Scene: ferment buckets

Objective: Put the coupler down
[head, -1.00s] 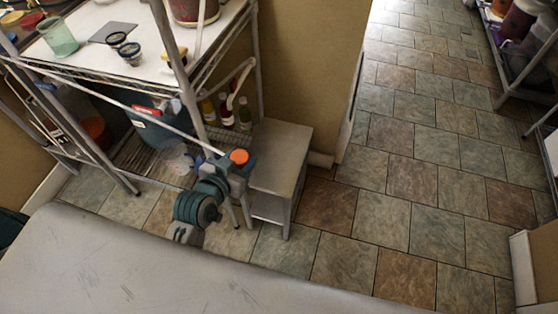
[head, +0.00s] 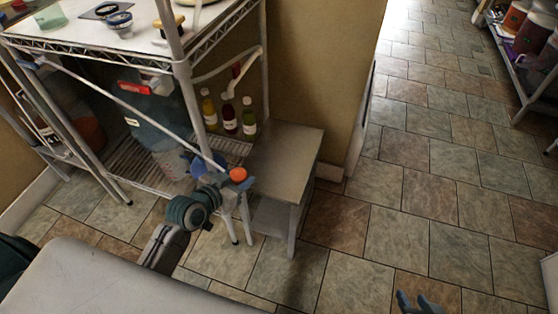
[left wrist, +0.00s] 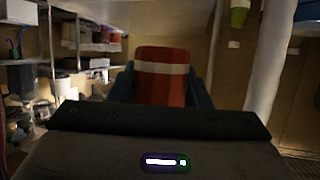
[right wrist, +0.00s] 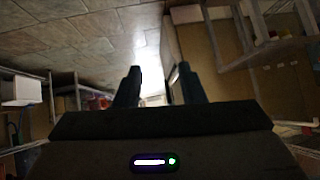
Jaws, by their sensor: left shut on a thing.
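The coupler (left wrist: 162,85) is an orange-red, round-sided piece with a pale band. It fills the space between the dark fingers in the left wrist view. In the head view only its orange end (head: 238,174) shows. My left gripper (head: 228,178) is shut on it, in front of the wire shelf and beside the left edge of a small grey side table (head: 284,150). I cannot tell its exact height. My right gripper (head: 420,303) shows at the bottom right of the head view. In the right wrist view (right wrist: 160,88) its fingers are apart with nothing between them.
The wire shelf (head: 130,45) holds jars and lids on top, and bottles (head: 229,116) and a large blue-grey container below. The side table's top looks bare. Open tiled floor (head: 400,190) lies to the right. A grey rounded surface fills the lower left.

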